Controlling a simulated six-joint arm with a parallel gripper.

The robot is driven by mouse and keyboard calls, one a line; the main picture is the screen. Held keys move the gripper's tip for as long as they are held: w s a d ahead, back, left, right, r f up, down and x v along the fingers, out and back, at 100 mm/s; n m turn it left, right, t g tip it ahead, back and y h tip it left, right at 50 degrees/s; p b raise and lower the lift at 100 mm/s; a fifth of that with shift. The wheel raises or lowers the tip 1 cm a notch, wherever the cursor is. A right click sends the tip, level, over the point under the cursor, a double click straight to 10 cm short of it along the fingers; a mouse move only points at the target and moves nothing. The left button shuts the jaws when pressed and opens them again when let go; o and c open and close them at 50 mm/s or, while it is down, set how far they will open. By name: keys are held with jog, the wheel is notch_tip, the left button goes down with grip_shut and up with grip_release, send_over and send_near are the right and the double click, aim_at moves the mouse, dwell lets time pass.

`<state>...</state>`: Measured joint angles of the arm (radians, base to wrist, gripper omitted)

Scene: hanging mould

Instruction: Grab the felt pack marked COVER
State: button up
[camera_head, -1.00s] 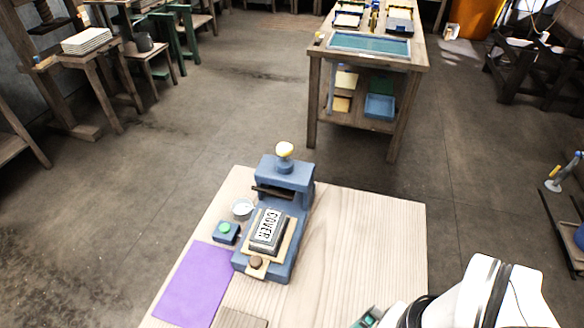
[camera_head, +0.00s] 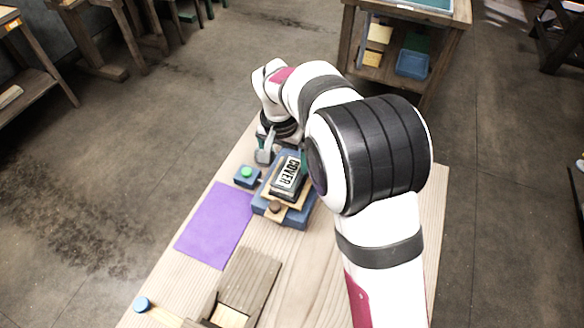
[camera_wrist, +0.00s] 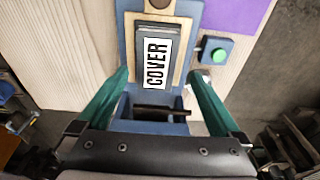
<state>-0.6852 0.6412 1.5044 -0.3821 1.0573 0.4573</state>
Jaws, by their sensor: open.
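The felt pack (camera_head: 286,180) is a dark grey block with a white label reading COVER. It lies on a tan board (camera_head: 268,205) on the bed of a blue press (camera_head: 291,216). The wrist view shows the pack (camera_wrist: 157,58) upper centre, its label fully visible. My gripper (camera_wrist: 160,80) is open and empty, its green fingers spread to either side below the pack in that view, apart from it. In the head view my arm hides much of the press and most of the gripper.
A small blue box with a green button (camera_head: 246,174) stands left of the press. A purple sheet (camera_head: 216,226) lies on the wooden table (camera_head: 170,284). A wooden box (camera_head: 250,280) sits nearer. Bare table lies right of the press in the wrist view's left.

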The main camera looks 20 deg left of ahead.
aim_at(290, 172)
jog(key=f, duration=0.3)
jog(key=w+f, duration=0.1)
jog(key=f, duration=0.1)
jog(key=shift+d+f, duration=0.15)
jog(key=shift+d, duration=0.15)
jog(key=c, duration=1.4)
